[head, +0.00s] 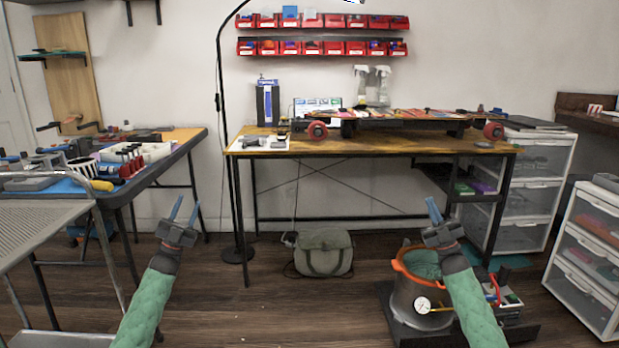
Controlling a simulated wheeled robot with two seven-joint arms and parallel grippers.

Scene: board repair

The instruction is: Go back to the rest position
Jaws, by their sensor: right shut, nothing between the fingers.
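My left gripper (187,205) is raised in front of me at the lower left, over the floor. Its two blue fingers stand apart with nothing between them. My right gripper (433,207) is raised at the lower right, in front of the pot. Its fingers are together and hold nothing. Both arms come up from the bottom edge, and both grippers are apart from the furniture.
A grey pot with an orange rim (408,292) stands on a dark base at lower right. A green bag (323,254) lies under the workbench. A tool table (180,150) and metal cart (40,215) are at left. White drawers (583,260) are at right. The middle floor is clear.

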